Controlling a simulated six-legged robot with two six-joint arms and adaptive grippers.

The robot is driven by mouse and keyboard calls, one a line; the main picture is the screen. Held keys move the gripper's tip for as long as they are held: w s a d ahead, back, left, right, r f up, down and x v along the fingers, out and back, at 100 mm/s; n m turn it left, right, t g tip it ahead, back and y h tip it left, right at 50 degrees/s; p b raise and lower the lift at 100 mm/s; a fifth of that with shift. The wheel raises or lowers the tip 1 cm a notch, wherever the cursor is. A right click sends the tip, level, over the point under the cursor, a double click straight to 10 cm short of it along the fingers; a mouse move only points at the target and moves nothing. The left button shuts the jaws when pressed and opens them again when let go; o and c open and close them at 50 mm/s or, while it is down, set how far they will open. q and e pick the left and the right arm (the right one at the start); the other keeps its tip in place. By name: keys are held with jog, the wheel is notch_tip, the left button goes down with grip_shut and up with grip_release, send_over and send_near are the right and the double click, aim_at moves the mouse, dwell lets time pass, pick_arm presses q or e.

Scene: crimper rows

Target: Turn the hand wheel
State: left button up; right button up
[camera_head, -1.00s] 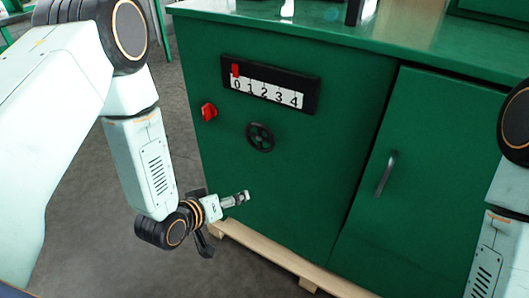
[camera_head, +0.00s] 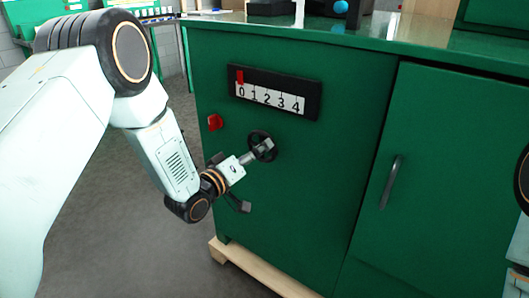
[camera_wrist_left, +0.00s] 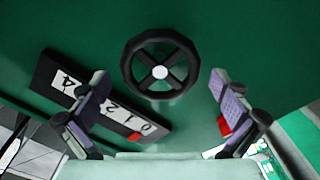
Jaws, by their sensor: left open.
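The black hand wheel (camera_head: 263,146) is on the green cabinet front, below a scale numbered 0 to 4 (camera_head: 275,92). The scale's red marker (camera_head: 240,76) stands at 0. My left gripper (camera_head: 264,147) is in front of the wheel and covers part of it. In the left wrist view the wheel (camera_wrist_left: 160,64), with crossed spokes and a pale hub, sits centred beyond the two fingers. The fingers of my left gripper (camera_wrist_left: 162,108) are spread wide with nothing between them. I cannot tell any contact with the rim. My right gripper is out of view.
A red knob (camera_head: 215,122) sticks out left of the wheel. A cabinet door with a grey handle (camera_head: 391,181) is to the right. The cabinet stands on a wooden pallet (camera_head: 250,270). Bare grey floor (camera_head: 110,220) lies to the left.

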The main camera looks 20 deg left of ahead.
pick_arm(q)
jog(key=shift+b+x, duration=0.5)
jog(key=shift+x, duration=1.4)
jog(key=shift+s, duration=0.1)
jog(key=shift+c, duration=0.4)
jog(key=c, duration=0.8)
jog(key=shift+c, duration=0.2)
